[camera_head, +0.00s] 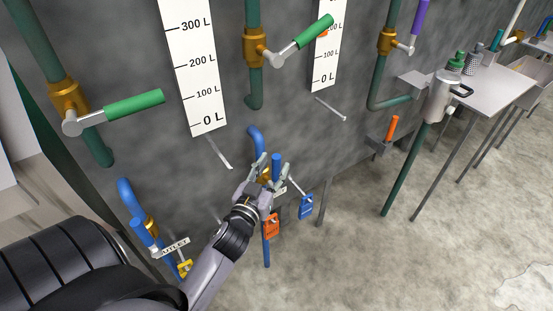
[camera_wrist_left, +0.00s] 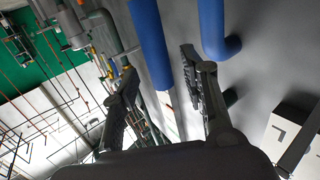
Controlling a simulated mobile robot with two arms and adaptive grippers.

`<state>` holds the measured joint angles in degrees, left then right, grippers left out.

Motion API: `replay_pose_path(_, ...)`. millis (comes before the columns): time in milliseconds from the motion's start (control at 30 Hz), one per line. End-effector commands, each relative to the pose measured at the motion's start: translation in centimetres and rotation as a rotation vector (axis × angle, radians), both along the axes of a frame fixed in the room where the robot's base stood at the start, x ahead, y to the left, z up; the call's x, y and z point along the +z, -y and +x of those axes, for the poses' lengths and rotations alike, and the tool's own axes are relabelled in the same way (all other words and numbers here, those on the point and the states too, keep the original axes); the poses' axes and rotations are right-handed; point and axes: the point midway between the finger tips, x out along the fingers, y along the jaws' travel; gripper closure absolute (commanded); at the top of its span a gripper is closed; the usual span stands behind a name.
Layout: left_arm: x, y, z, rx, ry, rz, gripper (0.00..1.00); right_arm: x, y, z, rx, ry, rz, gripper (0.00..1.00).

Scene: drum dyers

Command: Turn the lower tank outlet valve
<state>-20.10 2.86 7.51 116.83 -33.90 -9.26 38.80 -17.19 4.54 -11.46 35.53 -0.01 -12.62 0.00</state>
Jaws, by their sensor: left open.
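The lower outlet valve in the middle has a blue handle (camera_head: 276,163) and a brass body mostly hidden behind my gripper. A bent blue pipe (camera_head: 255,138) comes out of the grey tank above it, and the pipe continues down below. My left gripper (camera_head: 268,168) is at this valve with its fingers apart, one on each side of the handle. In the left wrist view the blue handle (camera_wrist_left: 151,42) stands between the two open fingers (camera_wrist_left: 160,88), and the bent pipe (camera_wrist_left: 213,28) is right of them. I cannot tell whether either finger touches the handle. My right gripper is out of view.
Green-handled valves (camera_head: 120,106) sit higher. A metal table (camera_head: 490,88) stands at right; floor before it is clear.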

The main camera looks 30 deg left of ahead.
Motion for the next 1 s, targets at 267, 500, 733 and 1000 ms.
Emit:
replay_pose_path(267, 0.0, -0.5, 2.6, -0.001, 0.001, -0.001, 0.6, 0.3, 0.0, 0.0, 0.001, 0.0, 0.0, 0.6)
replay_pose_path(500, -0.1, -0.5, 2.8, -0.001, -0.001, -0.001, 0.6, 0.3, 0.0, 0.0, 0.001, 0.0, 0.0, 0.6)
replay_pose_path(733, 0.0, -0.5, 2.7, -0.001, 0.0, -0.001, 0.71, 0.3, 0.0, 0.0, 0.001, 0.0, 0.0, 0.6)
replay_pose_path(1000, 0.0, -0.5, 2.7, -0.001, 0.0, -0.001, 0.89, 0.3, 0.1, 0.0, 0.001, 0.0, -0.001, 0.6)
